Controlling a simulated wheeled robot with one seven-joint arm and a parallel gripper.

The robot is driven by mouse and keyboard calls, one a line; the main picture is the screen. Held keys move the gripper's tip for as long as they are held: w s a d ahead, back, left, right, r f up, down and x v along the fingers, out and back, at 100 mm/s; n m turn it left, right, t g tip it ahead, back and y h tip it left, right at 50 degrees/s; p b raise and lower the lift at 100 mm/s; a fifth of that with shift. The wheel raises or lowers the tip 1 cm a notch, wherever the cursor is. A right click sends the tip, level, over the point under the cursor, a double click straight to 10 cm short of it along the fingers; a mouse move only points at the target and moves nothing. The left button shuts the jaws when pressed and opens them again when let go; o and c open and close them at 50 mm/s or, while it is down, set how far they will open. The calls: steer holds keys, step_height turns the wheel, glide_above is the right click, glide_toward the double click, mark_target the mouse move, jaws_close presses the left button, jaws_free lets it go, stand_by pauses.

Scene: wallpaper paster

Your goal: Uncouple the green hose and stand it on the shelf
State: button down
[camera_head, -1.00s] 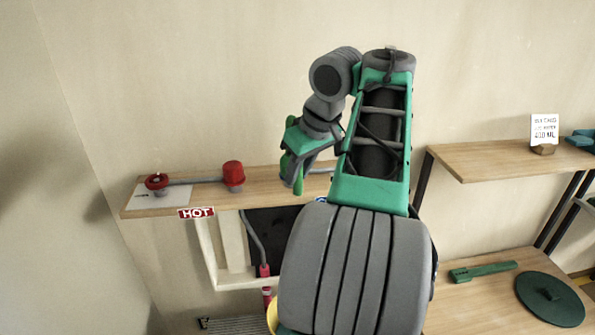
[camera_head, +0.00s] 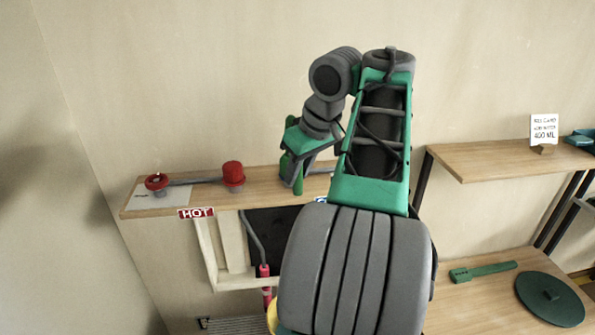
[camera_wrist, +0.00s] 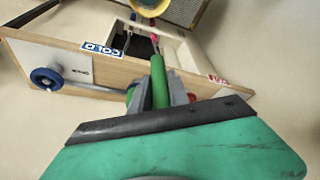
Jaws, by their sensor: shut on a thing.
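My gripper (camera_head: 296,180) is at the wooden shelf along the wall, left of my arm. It is shut on the green hose (camera_wrist: 159,80). In the wrist view the hose stands between my two grey fingers (camera_wrist: 158,97), its far end pointing to the opening below the shelf. Green also shows at my fingers in the head view. The hose's far end and any coupling there are not clear.
Red valve parts (camera_head: 233,175) and a grey pipe stand at the shelf's left. A blue knob (camera_wrist: 47,79) is near the COLD label. A pink-ended hose (camera_head: 264,271) hangs below, near a yellow rim (camera_head: 272,315). A right-hand shelf (camera_head: 490,160) has bare room.

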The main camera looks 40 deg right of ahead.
steer(key=shift+r, duration=0.15)
steer(key=shift+r+p, duration=2.15)
steer(key=shift+p, duration=0.3)
step_height(320, 180, up, 4)
steer(key=p, duration=0.4)
steer(key=shift+r, duration=0.1)
